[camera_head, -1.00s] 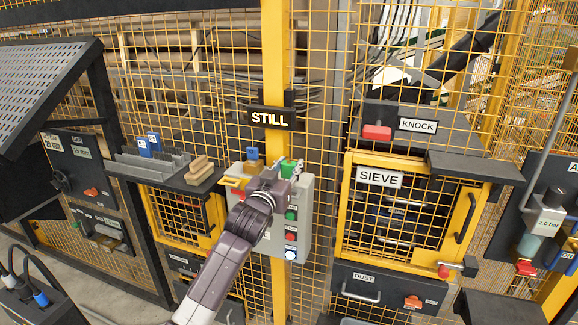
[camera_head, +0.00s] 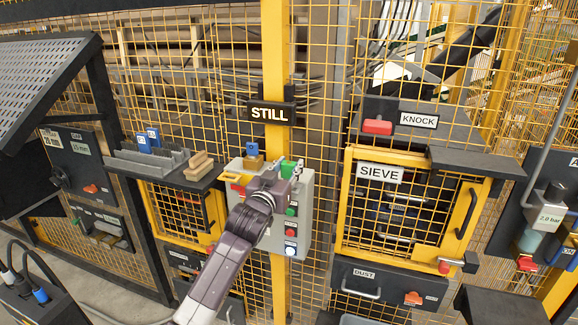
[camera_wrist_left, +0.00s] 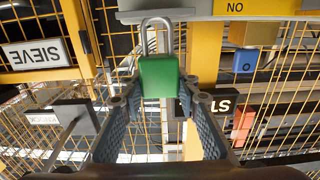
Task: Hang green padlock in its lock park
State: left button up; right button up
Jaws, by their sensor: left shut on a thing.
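My left gripper (camera_wrist_left: 158,100) is shut on the green padlock (camera_wrist_left: 158,76); its body sits between the two fingertips and its silver shackle points up in the wrist view. In the head view the green padlock (camera_head: 287,168) shows just past the end of my left arm, at the top of the grey control box (camera_head: 299,220). My arm hides part of that box. I cannot tell whether the shackle touches anything, nor which fixture is the green padlock's lock park. My right gripper is not in view.
A yellow post (camera_head: 277,65) with the STILL sign (camera_head: 271,113) stands behind the box. A yellow block and a blue tagged block (camera_head: 252,150) sit at the box's upper left. A shelf with wooden blocks (camera_head: 199,165) is left; the SIEVE cage (camera_head: 395,205) is right.

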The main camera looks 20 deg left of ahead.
aim_at(289, 177)
pick_arm(q)
jog(key=shift+f+b, duration=1.05)
jog(key=shift+f, duration=0.8)
jog(key=o, duration=1.3)
jog(key=shift+r, duration=0.1)
jog(key=shift+s, duration=0.1)
jog(key=s, duration=1.2)
jog(key=shift+a, duration=0.15)
